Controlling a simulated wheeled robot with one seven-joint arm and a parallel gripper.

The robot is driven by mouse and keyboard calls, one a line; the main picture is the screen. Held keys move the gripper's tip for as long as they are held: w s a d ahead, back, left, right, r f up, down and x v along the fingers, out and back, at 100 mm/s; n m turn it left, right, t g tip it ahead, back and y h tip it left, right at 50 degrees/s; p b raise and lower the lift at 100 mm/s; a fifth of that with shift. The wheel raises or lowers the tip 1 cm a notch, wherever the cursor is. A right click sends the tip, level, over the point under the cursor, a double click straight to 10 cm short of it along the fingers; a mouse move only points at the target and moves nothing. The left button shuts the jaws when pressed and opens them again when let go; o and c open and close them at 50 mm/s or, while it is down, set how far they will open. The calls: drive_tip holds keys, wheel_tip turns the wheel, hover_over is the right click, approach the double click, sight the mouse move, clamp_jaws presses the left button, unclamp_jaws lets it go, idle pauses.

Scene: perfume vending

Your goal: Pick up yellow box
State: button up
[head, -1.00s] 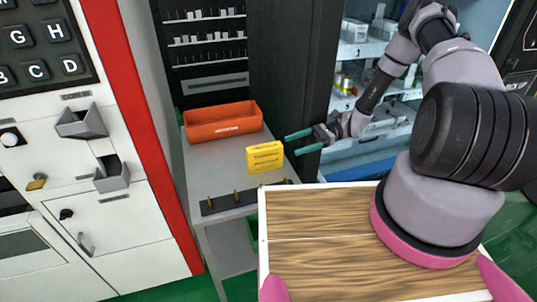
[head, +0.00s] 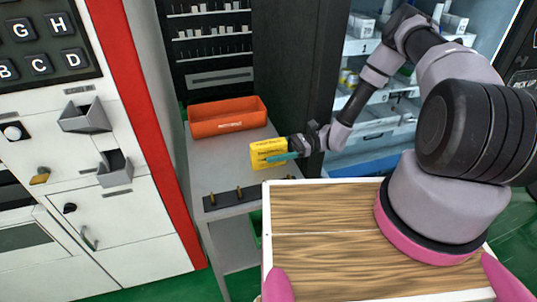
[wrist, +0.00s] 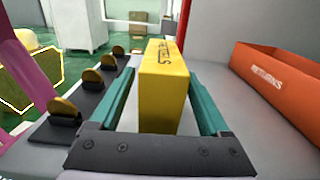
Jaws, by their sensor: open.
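The yellow box (head: 268,152) stands upright on the grey table, in front of the orange bin. In the wrist view the yellow box (wrist: 163,90) stands between the two teal fingers. My gripper (head: 278,156) reaches in from the right, with one finger in front of the box in the head view. In the wrist view my gripper (wrist: 161,98) is open, with a finger on each side of the box. A gap shows on the left side of the box; the right finger looks closer to it. The far finger is hidden behind the box in the head view.
The orange bin (head: 228,115) marked returns stands behind the box, and to the right in the wrist view (wrist: 285,90). A black strip with several brass pegs (head: 232,197) lies along the table's (head: 205,170) front. A dark cabinet (head: 292,70) rises behind.

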drive_tip(key=shift+s+a, duration=0.15)
drive_tip(key=shift+a, duration=0.4)
clamp_jaws()
drive_tip(key=shift+r, duration=0.1)
